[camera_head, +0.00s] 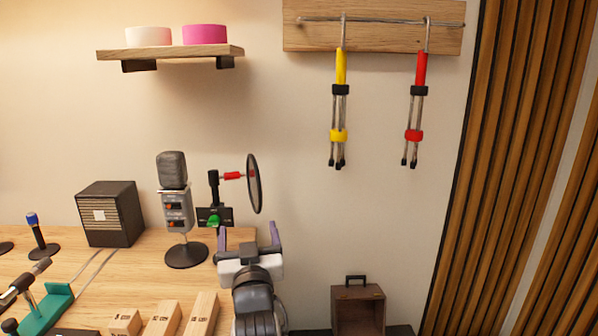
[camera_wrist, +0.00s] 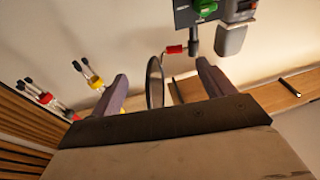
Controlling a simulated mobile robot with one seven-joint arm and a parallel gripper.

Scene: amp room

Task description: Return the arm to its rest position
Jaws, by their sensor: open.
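My gripper (camera_head: 248,236) is at the right end of the wooden desk in the head view, with its two purple fingers spread apart. No object shows between the fingers. In the wrist view my gripper (camera_wrist: 160,95) is also open, with a finger on each side. A round pop filter (camera_head: 254,184) on a red-and-black arm stands just behind and above the gripper in the head view. The pop filter (camera_wrist: 155,82) appears between the fingers in the wrist view, beyond them. Whether the gripper touches anything cannot be told.
A grey microphone (camera_head: 172,170) on a round base and a dark speaker box (camera_head: 110,214) stand on the desk (camera_head: 90,285). Wooden blocks (camera_head: 163,318) lie in front. Yellow (camera_head: 340,100) and red (camera_head: 417,100) tripods hang on the wall. A brown case (camera_head: 358,308) stands lower right.

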